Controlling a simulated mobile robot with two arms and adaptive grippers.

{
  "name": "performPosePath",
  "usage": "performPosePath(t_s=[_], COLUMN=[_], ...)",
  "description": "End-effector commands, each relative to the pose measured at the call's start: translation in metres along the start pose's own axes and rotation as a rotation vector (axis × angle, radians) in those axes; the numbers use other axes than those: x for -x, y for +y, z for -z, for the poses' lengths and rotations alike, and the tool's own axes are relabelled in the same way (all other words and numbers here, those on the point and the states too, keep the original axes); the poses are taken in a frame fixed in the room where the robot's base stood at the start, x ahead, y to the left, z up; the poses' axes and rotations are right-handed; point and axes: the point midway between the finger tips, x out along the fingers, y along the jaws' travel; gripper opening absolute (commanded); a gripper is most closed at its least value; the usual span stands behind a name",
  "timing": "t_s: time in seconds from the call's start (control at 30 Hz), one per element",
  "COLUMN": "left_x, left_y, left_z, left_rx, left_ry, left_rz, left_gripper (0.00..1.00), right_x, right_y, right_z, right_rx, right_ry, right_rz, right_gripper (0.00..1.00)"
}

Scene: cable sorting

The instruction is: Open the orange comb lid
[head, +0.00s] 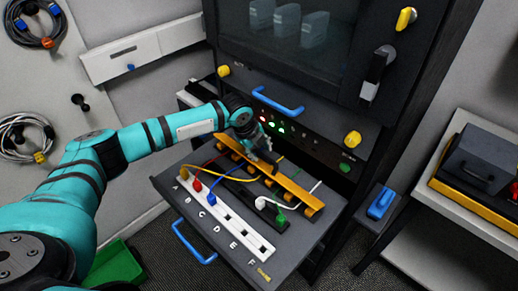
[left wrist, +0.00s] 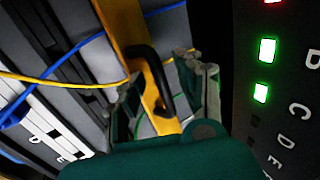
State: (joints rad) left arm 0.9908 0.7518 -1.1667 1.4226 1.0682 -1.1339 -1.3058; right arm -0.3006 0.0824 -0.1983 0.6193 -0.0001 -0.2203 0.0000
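The orange comb lid (head: 293,191) is a long bar lying across the pulled-out grey tray, with coloured cables running to it. In the left wrist view the lid (left wrist: 120,20) carries a black loop handle (left wrist: 150,68). My left gripper (head: 264,162) is at the middle of the lid. In the left wrist view its two fingers (left wrist: 165,98) are apart, one on each side of the handle. I cannot tell whether they touch it. My right gripper is not in view.
The tray holds a white strip (head: 236,229) with lettered slots and coloured plugs. A blue tray handle (head: 194,243) is at its front. The cabinet with a lit panel (head: 272,122) stands close behind the gripper. A blue handle (head: 381,202) is at the right.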

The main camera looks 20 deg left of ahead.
Motion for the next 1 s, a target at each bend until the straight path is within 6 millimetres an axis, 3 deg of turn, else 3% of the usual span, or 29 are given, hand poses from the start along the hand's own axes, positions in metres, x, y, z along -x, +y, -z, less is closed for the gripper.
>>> performPosePath(t_s=[0.27, 0.57, 0.77, 1.0], left_x=[-0.002, -0.002, -0.001, -0.007], left_y=[0.0, 0.0, -0.002, -0.029], left_z=[0.0, 0.0, 0.0, 0.002], left_rx=[-0.001, -0.001, 0.0, 0.002], left_ry=[0.0, 0.0, 0.001, 0.004], left_rz=[0.0, 0.0, 0.001, 0.002], left_gripper=[0.36, 0.0, 0.0, 0.0], right_x=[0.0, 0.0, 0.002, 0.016], right_y=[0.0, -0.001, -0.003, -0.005], right_z=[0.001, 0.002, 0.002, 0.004], right_rx=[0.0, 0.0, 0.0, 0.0], right_ry=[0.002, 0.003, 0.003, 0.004], right_rz=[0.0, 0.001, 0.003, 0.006], right_gripper=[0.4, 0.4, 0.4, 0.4])
